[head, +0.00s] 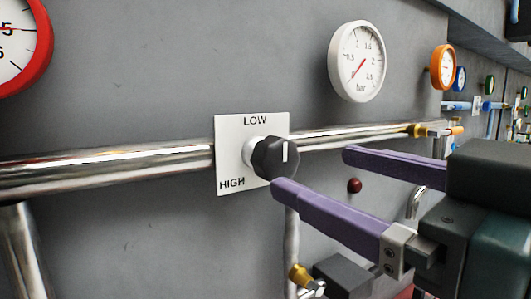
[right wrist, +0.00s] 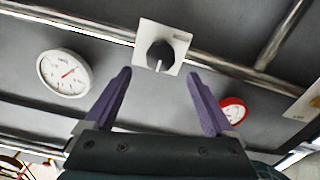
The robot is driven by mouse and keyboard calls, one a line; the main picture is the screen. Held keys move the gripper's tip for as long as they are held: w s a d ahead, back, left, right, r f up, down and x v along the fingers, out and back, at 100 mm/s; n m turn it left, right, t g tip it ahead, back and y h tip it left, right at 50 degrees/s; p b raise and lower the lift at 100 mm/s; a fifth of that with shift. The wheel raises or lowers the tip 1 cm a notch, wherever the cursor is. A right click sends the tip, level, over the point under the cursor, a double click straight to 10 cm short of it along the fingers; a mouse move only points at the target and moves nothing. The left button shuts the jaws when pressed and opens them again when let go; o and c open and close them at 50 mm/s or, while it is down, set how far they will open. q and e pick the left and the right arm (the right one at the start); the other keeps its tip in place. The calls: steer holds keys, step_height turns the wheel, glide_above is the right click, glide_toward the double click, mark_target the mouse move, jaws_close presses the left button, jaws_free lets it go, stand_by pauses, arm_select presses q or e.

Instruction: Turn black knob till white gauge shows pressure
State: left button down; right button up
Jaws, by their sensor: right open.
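The black knob (head: 270,160) sits on a white plate (head: 228,125) marked LOW at the top and HIGH at lower left. Its white line is upright, toward LOW. The white gauge (head: 357,50) hangs up and right of it; its red needle points to the lower left, at the low end of the scale. My right gripper (head: 316,169) is open and empty, its purple fingers just to the right of the knob in the head view. In the right wrist view the knob (right wrist: 160,54) appears beyond and between the open fingertips (right wrist: 159,75), apart from both. My left gripper is out of view.
A shiny horizontal pipe (head: 110,167) runs behind the plate along the grey wall. A red-rimmed gauge (head: 42,50) is at the far left. A small dark red knob (head: 354,185) and a brass fitting (head: 299,274) are low near my gripper. Orange and other gauges line the right.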

mark_target(284, 157)
steer(key=p+x, duration=0.1)
steer(key=x, duration=0.6)
steer(key=shift+w+a, duration=0.4)
steer(key=shift+w, duration=0.15)
steer(key=shift+c, duration=0.4)
steer(key=c, duration=1.3)
steer(key=shift+p, duration=0.35)
